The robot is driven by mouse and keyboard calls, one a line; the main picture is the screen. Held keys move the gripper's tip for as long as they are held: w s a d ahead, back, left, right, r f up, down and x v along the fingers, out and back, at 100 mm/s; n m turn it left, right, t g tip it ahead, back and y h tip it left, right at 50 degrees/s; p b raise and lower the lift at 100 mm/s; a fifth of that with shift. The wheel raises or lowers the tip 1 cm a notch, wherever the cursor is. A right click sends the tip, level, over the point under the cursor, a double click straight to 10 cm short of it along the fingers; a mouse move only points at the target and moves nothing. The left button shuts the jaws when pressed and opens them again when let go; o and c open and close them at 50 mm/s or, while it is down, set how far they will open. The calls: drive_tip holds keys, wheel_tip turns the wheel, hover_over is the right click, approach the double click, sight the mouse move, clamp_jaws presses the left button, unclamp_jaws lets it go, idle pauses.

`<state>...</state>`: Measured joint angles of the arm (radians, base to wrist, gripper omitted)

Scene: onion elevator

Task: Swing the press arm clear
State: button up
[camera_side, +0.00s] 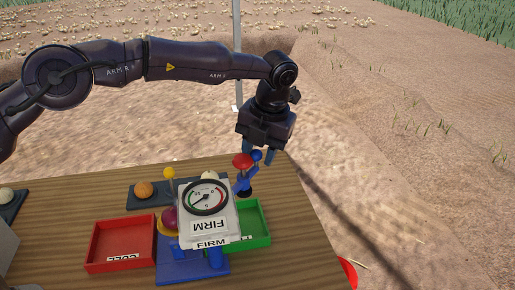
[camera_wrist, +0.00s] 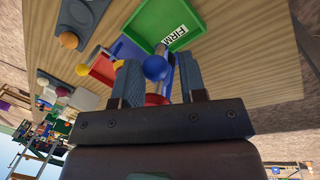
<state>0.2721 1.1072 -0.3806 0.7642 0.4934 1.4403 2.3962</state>
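My gripper (camera_side: 257,155) points down just above and around the knob. In the wrist view the blue ball (camera_wrist: 155,68) lies between the fingers of my gripper (camera_wrist: 160,75), nearer the left finger. The fingers stand apart, and no firm grip on the ball shows. The press's dial gauge (camera_side: 205,198) reads FIRM and hides part of the arm and the blue base (camera_side: 185,268).
A red tray (camera_side: 121,228) is left of the press, and a green tray (camera_side: 262,225) is right of it. A purple onion (camera_side: 168,217) sits behind the gauge's left side. An orange onion (camera_side: 144,189) rests on a dark tray.

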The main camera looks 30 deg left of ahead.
drive_tip(key=shift+o, duration=0.8)
wheel_tip(320, 180, up, 7)
drive_tip(key=d, duration=0.1)
drive_tip(key=shift+d+r, duration=0.15)
drive_tip(key=shift+d, duration=0.05)
drive_tip(key=shift+w, duration=0.1)
